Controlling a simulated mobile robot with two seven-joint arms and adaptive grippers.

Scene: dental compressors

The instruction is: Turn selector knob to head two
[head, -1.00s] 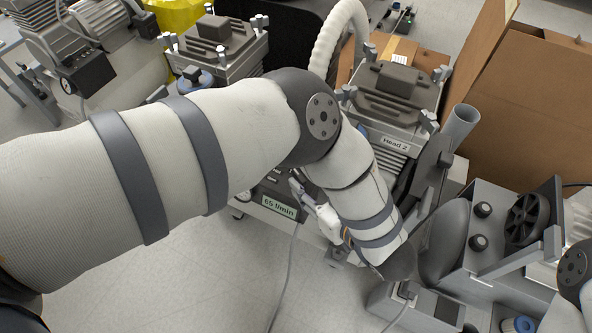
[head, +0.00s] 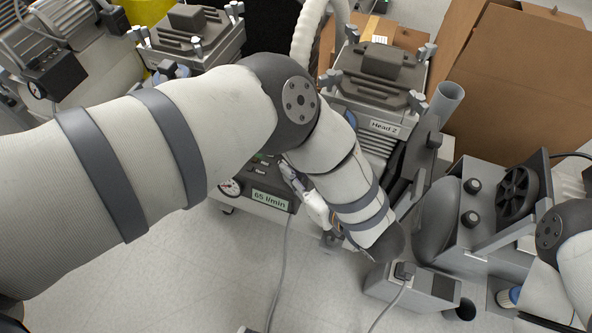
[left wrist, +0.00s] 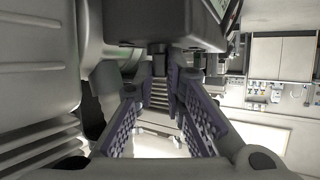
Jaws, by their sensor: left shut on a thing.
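The compressor's control panel carries a "65 l/min" label (head: 270,200) and a round gauge (head: 230,187). The second compressor head, labelled "Head 2" (head: 384,127), stands up and to the right. My left gripper (head: 286,168) is at the panel, just above the label, and my arm covers part of the panel. In the left wrist view, the gripper's fingers (left wrist: 160,95) are closed in around a short dark knob (left wrist: 158,62) below a dark box (left wrist: 155,22). The selector knob is not clearly seen in the head view, so its pointing direction cannot be told.
Another compressor head (head: 190,40) stands at the upper left. A white hose (head: 305,45) rises between the heads. A grey unit with black knobs (head: 473,186) stands at right, with cardboard boxes (head: 525,80) behind. A cable (head: 283,270) crosses the open floor.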

